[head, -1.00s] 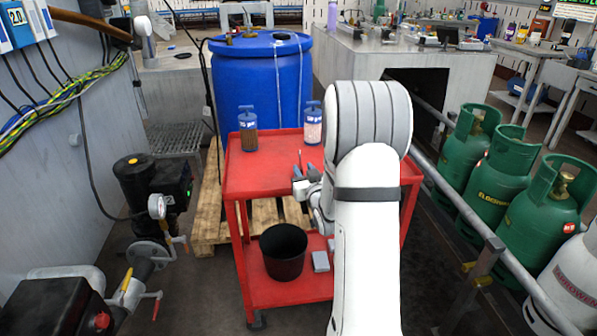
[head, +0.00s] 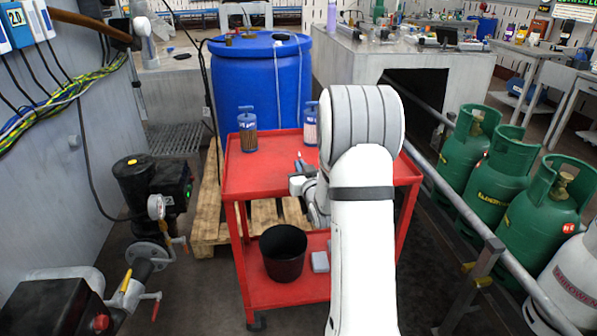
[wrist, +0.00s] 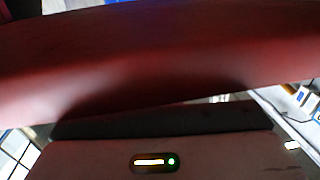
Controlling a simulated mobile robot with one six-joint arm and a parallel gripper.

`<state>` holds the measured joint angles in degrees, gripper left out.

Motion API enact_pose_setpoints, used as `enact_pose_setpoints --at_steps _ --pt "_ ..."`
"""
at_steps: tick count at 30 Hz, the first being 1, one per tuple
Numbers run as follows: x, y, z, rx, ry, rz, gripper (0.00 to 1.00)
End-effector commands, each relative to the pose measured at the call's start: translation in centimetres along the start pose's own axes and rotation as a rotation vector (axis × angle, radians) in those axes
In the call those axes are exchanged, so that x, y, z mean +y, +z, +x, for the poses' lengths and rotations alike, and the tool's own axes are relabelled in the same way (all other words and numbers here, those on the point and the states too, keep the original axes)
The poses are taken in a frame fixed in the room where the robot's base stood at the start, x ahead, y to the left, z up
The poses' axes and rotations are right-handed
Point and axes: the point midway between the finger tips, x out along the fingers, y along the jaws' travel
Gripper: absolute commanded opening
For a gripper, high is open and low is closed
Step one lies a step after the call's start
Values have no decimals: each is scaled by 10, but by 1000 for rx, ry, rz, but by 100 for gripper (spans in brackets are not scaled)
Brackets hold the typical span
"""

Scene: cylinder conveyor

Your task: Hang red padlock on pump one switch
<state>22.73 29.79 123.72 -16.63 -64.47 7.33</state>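My gripper (head: 299,165) is in the head view, near the middle of the red cart's top, pointing away from the camera. Its fingers are small there, and I cannot tell whether they are apart or hold anything. In the wrist view a large dark red surface spans the picture very close to the lens, and I cannot tell what it is. No red padlock can be made out in the head view. At the left stand a black pump unit (head: 133,185) with a green light and a black box with a red button (head: 101,322). I cannot tell which is pump one.
The red cart (head: 258,178) carries two handled containers (head: 247,135) (head: 311,128), with a black bucket (head: 284,262) on its lower shelf. A blue barrel (head: 255,80) stands behind. Green gas cylinders (head: 505,170) and a rail (head: 470,215) line the right. Floor shows between pumps and cart.

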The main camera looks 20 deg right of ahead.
Motion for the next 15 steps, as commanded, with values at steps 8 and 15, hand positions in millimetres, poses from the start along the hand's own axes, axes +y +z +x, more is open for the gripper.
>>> enact_pose_setpoints --at_steps 8,15 --pt "0 -2 0 1 0 0 0" --pt "0 -37 0 6 -1 -2 0"
